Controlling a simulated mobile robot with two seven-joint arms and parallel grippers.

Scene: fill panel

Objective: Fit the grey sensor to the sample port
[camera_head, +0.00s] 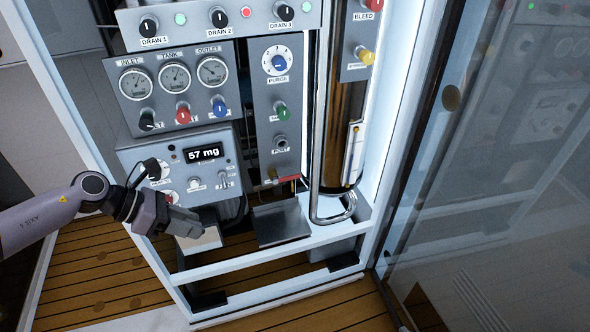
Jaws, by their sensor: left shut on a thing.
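My left gripper (186,220) comes in from the left, low in front of the panel, below the 57 mg display. It is shut on a small grey piece, which looks like the grey sensor; the fingers hide much of it, so its outline is hard to make out. The sample port (281,142) is a round metal fitting above a PORT label, on the narrow grey panel right of the display. It looks empty. The gripper is below and to the left of it, well apart. My right gripper is not in view.
A pale block or plate (203,239) lies just under the gripper. A grey tray (282,222) sits below the port, under a red-handled part (284,180). A shiny vertical cylinder (345,110) stands right of the port. A glass door (490,180) stands at the right.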

